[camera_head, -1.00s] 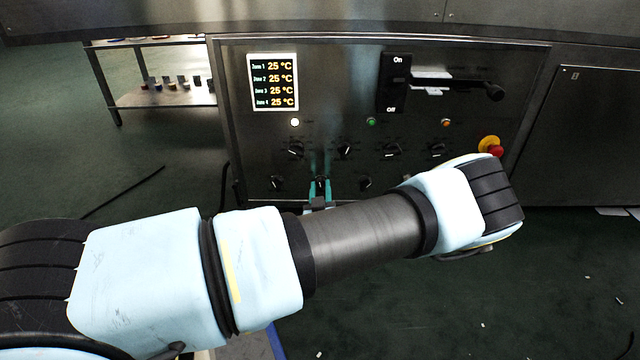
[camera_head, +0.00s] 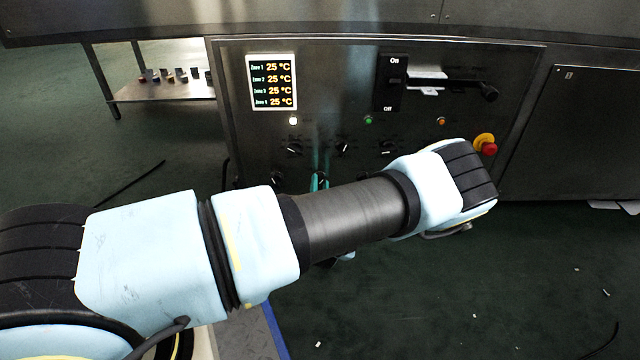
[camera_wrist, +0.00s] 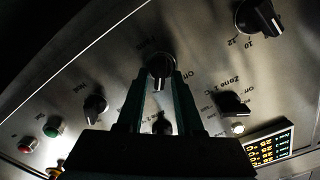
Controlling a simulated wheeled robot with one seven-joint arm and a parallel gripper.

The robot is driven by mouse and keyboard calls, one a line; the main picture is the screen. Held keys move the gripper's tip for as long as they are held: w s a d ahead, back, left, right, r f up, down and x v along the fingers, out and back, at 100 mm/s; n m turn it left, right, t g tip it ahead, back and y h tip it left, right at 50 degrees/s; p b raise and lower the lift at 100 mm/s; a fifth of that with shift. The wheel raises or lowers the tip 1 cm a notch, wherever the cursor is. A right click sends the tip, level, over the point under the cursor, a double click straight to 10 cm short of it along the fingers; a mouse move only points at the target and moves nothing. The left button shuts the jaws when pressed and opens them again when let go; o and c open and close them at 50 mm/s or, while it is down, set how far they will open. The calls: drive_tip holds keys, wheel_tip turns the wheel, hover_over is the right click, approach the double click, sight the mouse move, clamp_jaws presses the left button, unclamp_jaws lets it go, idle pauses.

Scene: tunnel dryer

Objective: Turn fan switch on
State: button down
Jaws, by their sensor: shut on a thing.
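The fan switch (camera_wrist: 160,58) is a black rotary knob on the steel panel, with "Fans" and "Off" lettering around it in the wrist view. My gripper (camera_wrist: 161,78) has its two dark fingers on either side of this knob and is shut on it. In the head view, the teal fingers of my gripper (camera_head: 319,184) show at the lower knob row, mostly hidden behind my arm. The knob's exact pointing angle is hard to read.
Neighbouring knobs (camera_wrist: 232,103) (camera_wrist: 95,106) sit close by. The panel also carries a temperature display (camera_head: 273,82), a large On/Off lever switch (camera_head: 392,82) and a red emergency stop (camera_head: 488,148). A metal shelf (camera_head: 165,90) stands at left.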

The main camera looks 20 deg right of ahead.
drive_tip(key=shift+m, duration=0.5)
drive_tip(key=c, duration=0.9)
unclamp_jaws()
drive_tip(key=shift+o, duration=0.2)
drive_tip(key=p+v, duration=0.3)
drive_tip(key=v, duration=0.7)
drive_tip(key=shift+s+a+p, duration=0.2)
drive_tip(key=shift+s+p, duration=0.15)
drive_tip(key=shift+p, duration=0.05)
